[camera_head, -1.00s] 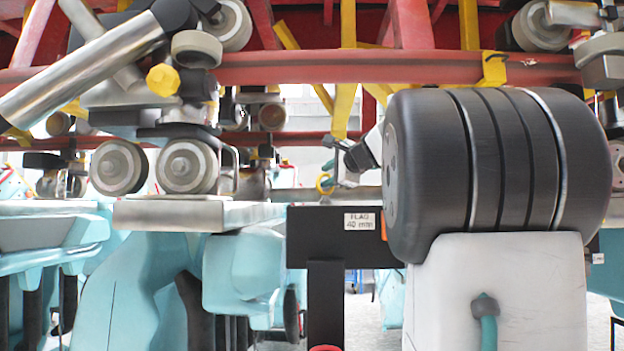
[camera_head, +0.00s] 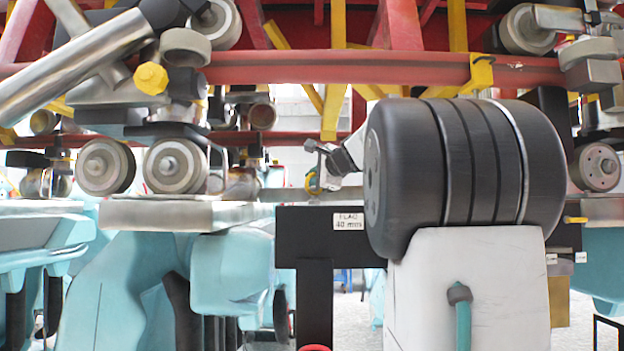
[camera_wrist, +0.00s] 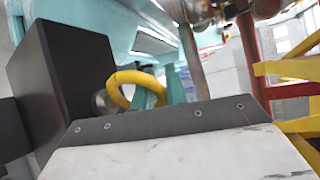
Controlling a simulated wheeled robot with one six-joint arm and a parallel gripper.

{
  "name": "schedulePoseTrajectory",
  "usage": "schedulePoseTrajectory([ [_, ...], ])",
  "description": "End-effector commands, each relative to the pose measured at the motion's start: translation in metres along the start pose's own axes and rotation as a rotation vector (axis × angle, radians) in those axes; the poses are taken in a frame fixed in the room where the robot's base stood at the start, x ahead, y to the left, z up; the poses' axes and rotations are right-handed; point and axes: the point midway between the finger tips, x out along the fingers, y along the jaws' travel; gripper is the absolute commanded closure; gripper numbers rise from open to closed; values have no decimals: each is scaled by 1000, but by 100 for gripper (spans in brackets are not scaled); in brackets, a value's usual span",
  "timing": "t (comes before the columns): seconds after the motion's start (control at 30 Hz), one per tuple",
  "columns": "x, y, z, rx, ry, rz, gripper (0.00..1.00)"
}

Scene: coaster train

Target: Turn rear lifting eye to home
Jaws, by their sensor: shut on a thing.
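In the wrist view the yellow ring (camera_wrist: 135,88) stands just beyond the dark edge of my gripper body. My gripper (camera_head: 316,168) reaches in from the right and is at the ring in the head view.
A black plate labelled FLAG 40 mm (camera_head: 348,221) stands just below the eye. A black block (camera_wrist: 70,85) is close on the left in the wrist view. A red rail (camera_head: 400,68) with yellow brackets runs overhead. Grey wheels (camera_head: 172,166) are at the left.

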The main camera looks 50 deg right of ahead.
Motion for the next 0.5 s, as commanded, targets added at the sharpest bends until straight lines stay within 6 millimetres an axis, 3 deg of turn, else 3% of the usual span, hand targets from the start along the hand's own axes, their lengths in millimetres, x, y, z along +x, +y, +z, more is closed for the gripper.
schedulePoseTrajectory([
  [0.5, -2, -2, -2, 53, 236, -62, 100],
])
